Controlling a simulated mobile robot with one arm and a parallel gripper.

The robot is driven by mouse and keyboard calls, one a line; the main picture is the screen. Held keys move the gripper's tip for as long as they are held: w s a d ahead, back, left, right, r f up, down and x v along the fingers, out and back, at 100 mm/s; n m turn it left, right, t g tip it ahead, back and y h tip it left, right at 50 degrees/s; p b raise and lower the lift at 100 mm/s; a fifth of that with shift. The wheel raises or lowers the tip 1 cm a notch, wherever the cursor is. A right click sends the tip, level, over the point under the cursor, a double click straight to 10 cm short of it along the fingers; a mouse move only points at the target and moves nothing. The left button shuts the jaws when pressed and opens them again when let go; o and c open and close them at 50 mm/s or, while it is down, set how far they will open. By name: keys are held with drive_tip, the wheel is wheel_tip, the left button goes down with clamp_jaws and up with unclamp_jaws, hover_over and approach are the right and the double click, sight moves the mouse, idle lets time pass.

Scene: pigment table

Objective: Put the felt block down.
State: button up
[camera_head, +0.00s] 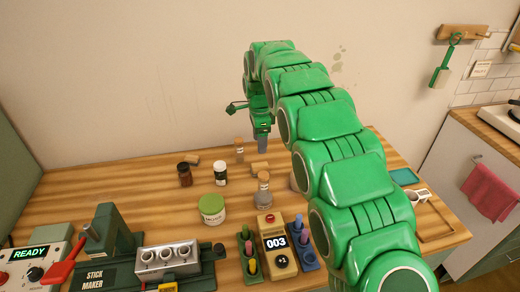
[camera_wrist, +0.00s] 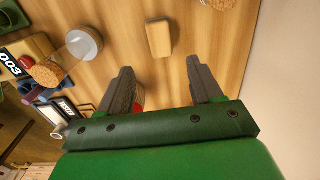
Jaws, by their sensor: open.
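A small tan block, which looks like the felt block (camera_head: 260,168), lies on the wooden table below and near my gripper (camera_head: 262,146). In the wrist view the block (camera_wrist: 159,39) lies flat on the table, beyond the fingertips and roughly in line with the gap between them. My gripper (camera_wrist: 159,66) is open, with its two dark fingers apart and nothing held between them. The block is clear of both fingers in that view.
Corked bottles (camera_head: 239,151) (camera_head: 264,188) stand close around the block. A dark jar (camera_head: 185,175), a white-labelled jar (camera_head: 220,174) and a green tub (camera_head: 212,208) stand left. A counter (camera_head: 274,241) and the stick maker (camera_head: 100,250) are in front. The table's far left is clear.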

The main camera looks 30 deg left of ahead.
drive_tip(key=shift+r, duration=0.65)
drive_tip(key=d+r+n, duration=0.1)
drive_tip(key=d+r, duration=0.3)
drive_tip(key=d, duration=0.6)
drive_tip(key=d+r+n, duration=0.1)
drive_tip(key=d+r, duration=0.3)
drive_tip(key=d, duration=0.6)
drive_tip(key=s+d+r+n, duration=0.15)
drive_tip(key=s+d, duration=0.25)
drive_tip(key=d, duration=0.5)
drive_tip(key=s+d+r, duration=0.2)
drive_tip(key=s+d, duration=0.1)
drive_tip(key=d, duration=0.6)
drive_tip(key=s+d+f+n, duration=0.1)
drive_tip(key=s+d, duration=0.5)
drive_tip(key=s, duration=0.3)
drive_tip(key=s+d+f+n+g, duration=0.1)
drive_tip(key=s+d, duration=0.4)
drive_tip(key=s, duration=0.5)
drive_tip(key=s+d+f+n, duration=0.2)
drive_tip(key=s+d, duration=0.4)
drive_tip(key=s, duration=0.4)
drive_tip(key=shift+s+d+f+n+g, duration=0.2)
drive_tip(key=shift+d+n+g, duration=0.15)
drive_tip(key=shift+n, duration=0.4)
